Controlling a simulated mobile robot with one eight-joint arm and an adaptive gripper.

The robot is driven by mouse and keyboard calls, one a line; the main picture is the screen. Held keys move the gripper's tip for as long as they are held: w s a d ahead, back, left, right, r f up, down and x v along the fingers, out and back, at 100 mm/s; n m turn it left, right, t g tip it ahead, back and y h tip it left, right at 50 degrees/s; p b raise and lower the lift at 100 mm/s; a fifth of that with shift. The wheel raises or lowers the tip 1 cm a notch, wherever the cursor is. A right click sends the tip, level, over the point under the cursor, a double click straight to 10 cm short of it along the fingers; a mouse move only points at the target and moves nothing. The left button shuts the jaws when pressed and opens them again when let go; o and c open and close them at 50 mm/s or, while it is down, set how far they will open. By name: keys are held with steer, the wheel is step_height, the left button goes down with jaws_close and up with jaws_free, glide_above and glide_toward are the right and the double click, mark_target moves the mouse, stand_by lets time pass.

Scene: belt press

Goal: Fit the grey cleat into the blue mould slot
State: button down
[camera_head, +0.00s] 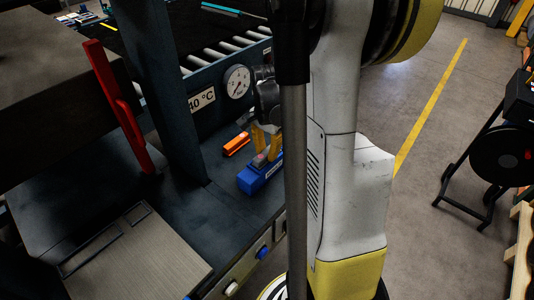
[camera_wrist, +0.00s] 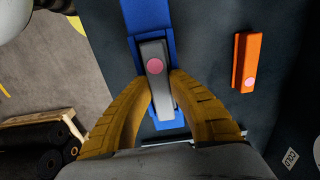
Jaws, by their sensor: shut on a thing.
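The blue mould (camera_head: 264,174) lies on the dark bench in the head view. In the wrist view the mould (camera_wrist: 148,14) runs beneath the grey cleat (camera_wrist: 161,94), showing above and below it. The cleat is a narrow grey bar with a pink dot; in the head view only a small part of the cleat (camera_head: 259,160) shows between the fingers. My gripper (camera_wrist: 163,82) has its yellow fingers shut on the cleat's sides. In the head view my gripper (camera_head: 264,152) points down over the mould. I cannot tell whether the cleat sits in the slot or just above it.
An orange block (camera_wrist: 245,62) with a pink dot lies right of the mould in the wrist view; the head view shows it too (camera_head: 237,144). A dial gauge (camera_head: 237,80) is on the press behind. A red lever (camera_head: 120,108) and dark post stand to the left.

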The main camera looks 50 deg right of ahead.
mark_target(267, 151)
steer(key=c, duration=1.4)
jaws_free()
steer(key=shift+f, duration=0.1)
steer(key=shift+o, duration=0.2)
step_height(267, 151, up, 12)
steer(key=p, duration=0.3)
steer(key=s+a+r+n+t, duration=0.1)
steer(key=s+a+n+t, duration=0.1)
steer(key=a+n, duration=0.3)
steer(key=s+a+r+n+t, duration=0.1)
steer(key=a+n, duration=0.5)
steer(key=a, duration=0.6)
steer(key=s+a+r+n+t, duration=0.2)
steer(key=a+r+n+t, duration=0.1)
steer(key=a+n, duration=0.3)
steer(key=shift+s+a+t, duration=0.3)
steer(key=shift+a+t, duration=0.3)
steer(key=shift+a, duration=0.65)
steer(key=shift+f+b, duration=0.15)
steer(key=shift+b, duration=0.15)
